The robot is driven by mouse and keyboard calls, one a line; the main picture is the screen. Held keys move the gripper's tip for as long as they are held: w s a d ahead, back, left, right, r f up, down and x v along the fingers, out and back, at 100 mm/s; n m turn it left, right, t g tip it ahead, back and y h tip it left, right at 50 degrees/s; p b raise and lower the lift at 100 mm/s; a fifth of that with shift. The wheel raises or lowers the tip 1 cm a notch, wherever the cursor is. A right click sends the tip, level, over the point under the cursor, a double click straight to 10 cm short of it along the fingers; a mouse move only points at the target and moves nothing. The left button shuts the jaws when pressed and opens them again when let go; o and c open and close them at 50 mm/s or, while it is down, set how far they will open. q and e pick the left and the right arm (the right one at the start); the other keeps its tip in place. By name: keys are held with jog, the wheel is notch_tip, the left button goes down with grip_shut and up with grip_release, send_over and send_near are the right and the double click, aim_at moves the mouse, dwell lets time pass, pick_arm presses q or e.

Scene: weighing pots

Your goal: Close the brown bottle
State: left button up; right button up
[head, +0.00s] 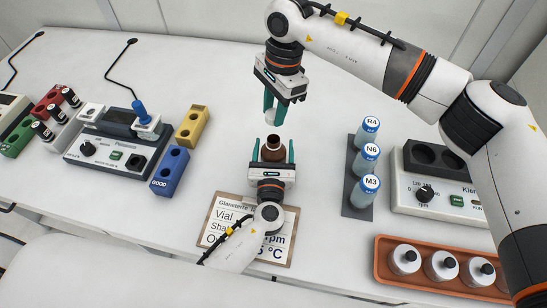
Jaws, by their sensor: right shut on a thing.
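The brown bottle (272,152) stands upright with its neck uncovered, near the middle of the table in the head view. My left gripper (273,151) is low, with its green fingers spread wide on either side of the bottle. The fingers look open, and the gripper body hides the bottle's lower part. My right gripper (271,116) points down above and slightly behind the bottle. It is shut on a small whitish cap (271,116), partly hidden by the fingers. The cap is apart from the bottle's neck.
A printed card (217,222) lies under my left arm. A dark rack (357,205) with blue-capped vials stands right, near a two-well device (414,187). An orange tray (400,277) holds white bottles. A device (105,153) and blue (169,172) and yellow (192,125) blocks are left.

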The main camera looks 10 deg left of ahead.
pick_arm(q)
jog(key=c, duration=1.1)
pick_arm(e)
send_over(273, 139)
jog(key=shift+w+d+f, duration=0.1)
jog(key=shift+f, duration=2.4)
jog(key=shift+f, duration=0.9)
jog(key=shift+f, duration=0.55)
